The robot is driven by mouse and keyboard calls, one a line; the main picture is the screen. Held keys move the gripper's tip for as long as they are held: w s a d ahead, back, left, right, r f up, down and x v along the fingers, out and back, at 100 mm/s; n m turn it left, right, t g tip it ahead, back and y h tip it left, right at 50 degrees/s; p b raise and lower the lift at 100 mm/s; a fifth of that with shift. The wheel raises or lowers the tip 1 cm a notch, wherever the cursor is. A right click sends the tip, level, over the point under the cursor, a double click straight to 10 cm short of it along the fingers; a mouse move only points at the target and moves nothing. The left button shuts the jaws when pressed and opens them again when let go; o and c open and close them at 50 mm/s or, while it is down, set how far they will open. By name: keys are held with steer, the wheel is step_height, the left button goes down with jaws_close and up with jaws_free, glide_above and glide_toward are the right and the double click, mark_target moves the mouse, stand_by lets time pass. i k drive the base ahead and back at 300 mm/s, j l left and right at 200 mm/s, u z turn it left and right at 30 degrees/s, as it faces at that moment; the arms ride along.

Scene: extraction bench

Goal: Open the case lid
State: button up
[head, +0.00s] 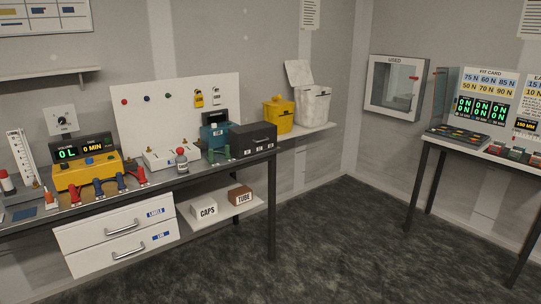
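No part of my gripper shows in the head view. I cannot tell which thing is the case. A black box-like case (253,140) stands shut at the right end of the left bench, with small pale labels on its front. A teal case (214,134) with a dark top stands just behind and left of it. A white-framed wall cabinet (373,89) with a clear front and a label on top that seems to read "USED" hangs near the room corner; its front looks shut.
The left bench (262,152) holds a yellow unit (88,172), several coloured clamps and a bottle (181,160). A yellow bin (279,115) and a white bin (313,107) with raised lid stand on a side shelf. Open floor (350,245) lies between the left bench and right table (480,151).

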mark_target(246, 136)
steer(key=i, duration=2.2)
steer(key=i+u, duration=0.3)
steer(key=u, duration=0.15)
steer(key=i+l+u, duration=0.2)
steer(key=i+u, duration=0.25)
steer(key=k+u, duration=0.1)
steer(key=u, duration=3)
